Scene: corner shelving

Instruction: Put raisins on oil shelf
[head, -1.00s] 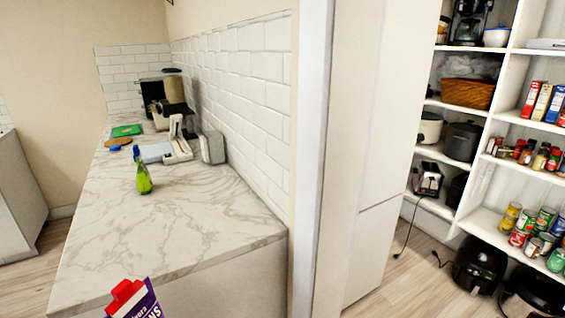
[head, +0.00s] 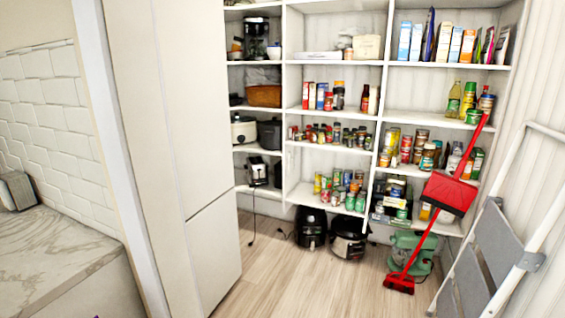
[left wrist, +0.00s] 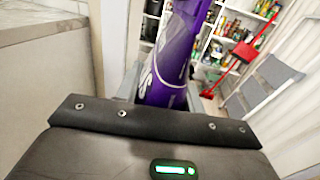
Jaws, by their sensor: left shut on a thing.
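The purple raisins box (left wrist: 172,60) stands out in the left wrist view, tilted, with pale lettering on its side. My left gripper (left wrist: 148,92) is shut on it, with its fingers partly hidden behind the dark wrist pad. A yellow oil bottle (head: 454,100) stands on the right-hand shelving, beside a green container (head: 468,98) and jars. That oil shelf (head: 420,116) has bare room to the left of the bottle. My right gripper is in neither view.
A red broom and dustpan (head: 447,195) stand in front of the right shelves. A folded grey step ladder (head: 488,250) leans at the right. A tall white cabinet (head: 170,150) and marble counter (head: 55,260) are at the left. The wood floor (head: 320,290) between is clear.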

